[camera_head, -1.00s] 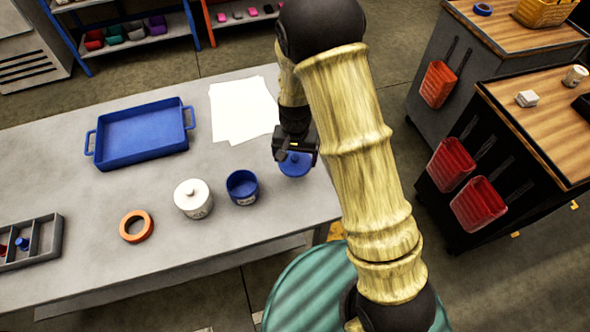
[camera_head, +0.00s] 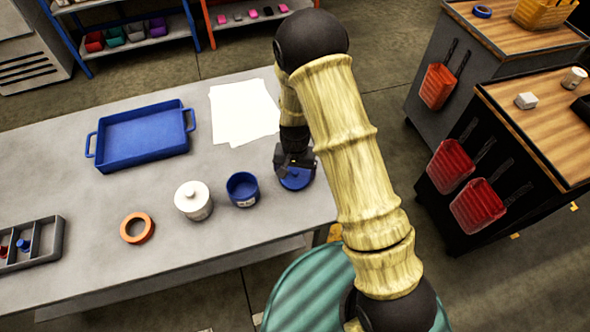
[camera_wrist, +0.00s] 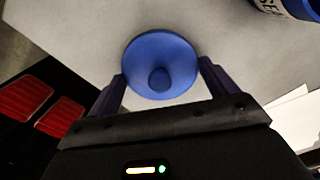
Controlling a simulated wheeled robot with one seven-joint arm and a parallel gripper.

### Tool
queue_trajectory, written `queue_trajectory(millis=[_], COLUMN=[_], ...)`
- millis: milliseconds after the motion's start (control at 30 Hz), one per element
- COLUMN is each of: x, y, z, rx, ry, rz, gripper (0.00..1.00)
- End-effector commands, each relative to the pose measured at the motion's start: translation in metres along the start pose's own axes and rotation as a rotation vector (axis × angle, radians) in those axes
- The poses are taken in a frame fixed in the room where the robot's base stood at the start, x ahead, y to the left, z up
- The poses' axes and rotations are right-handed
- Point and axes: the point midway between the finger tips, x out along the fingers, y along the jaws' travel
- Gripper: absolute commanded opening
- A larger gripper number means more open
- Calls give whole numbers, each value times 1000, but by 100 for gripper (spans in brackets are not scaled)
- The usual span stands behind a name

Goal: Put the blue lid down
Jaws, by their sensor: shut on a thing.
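The blue lid (camera_head: 297,181) is a round disc with a small knob. It is at or just above the grey table near its right edge; I cannot tell whether it touches the table. My gripper (camera_head: 292,164) is over it and shut on it. In the wrist view the lid (camera_wrist: 160,55) lies between the two fingers of my gripper (camera_wrist: 160,82), with its knob facing the camera. The open blue pot (camera_head: 242,189) stands upright on the table, left of the lid and apart from it. My gripper hides part of the lid in the head view.
A lidded white pot (camera_head: 193,200), an orange ring (camera_head: 137,226), a blue tray (camera_head: 140,135), white papers (camera_head: 243,112) and a grey divided box (camera_head: 58,240) are on the table (camera_head: 150,290). The table's right edge is close to the lid. A green round surface (camera_head: 300,290) is below.

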Motion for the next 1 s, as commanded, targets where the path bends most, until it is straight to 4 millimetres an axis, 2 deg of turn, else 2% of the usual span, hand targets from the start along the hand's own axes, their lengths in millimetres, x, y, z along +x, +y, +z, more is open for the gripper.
queue_trajectory(millis=[200, 233, 300, 667, 867, 1000], x=[3, 3, 2, -5, -31, -56], y=[0, 0, 0, 0, 0, -1], z=[0, 0, 0, 0, -1, -1], rx=[0, 0, 0, -1, -1, -3], ry=[0, 0, 0, 1, 4, 5], rz=[0, 0, 0, -1, -2, -2], gripper=[64, 90, 100, 100, 100, 100])
